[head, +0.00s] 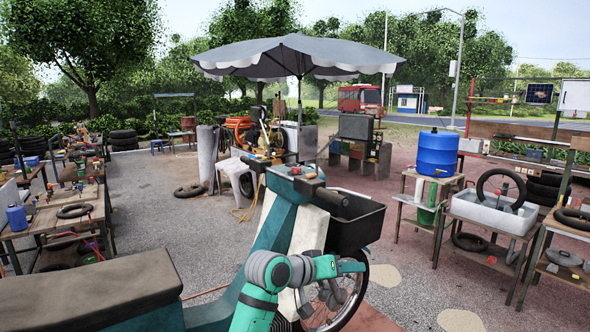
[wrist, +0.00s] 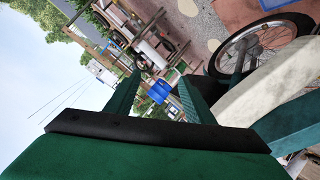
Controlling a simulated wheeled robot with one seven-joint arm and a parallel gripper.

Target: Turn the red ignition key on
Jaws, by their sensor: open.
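I cannot make out the red ignition key for certain in either view. A small red spot (head: 311,175) shows on top of the teal and cream motorbike (head: 272,225), by its dark handlebar grip (head: 332,197), but it is too small to identify. The compressor cart (head: 262,145), with yellow and orange parts, stands farther back under the umbrella.
The motorbike's black basket (head: 358,225) and front wheel (head: 335,300) are close to my arm. The blue drum (head: 437,153) stands on a table at the right. A tool table (head: 55,222) is at the left. Open gravel lies left of the motorbike.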

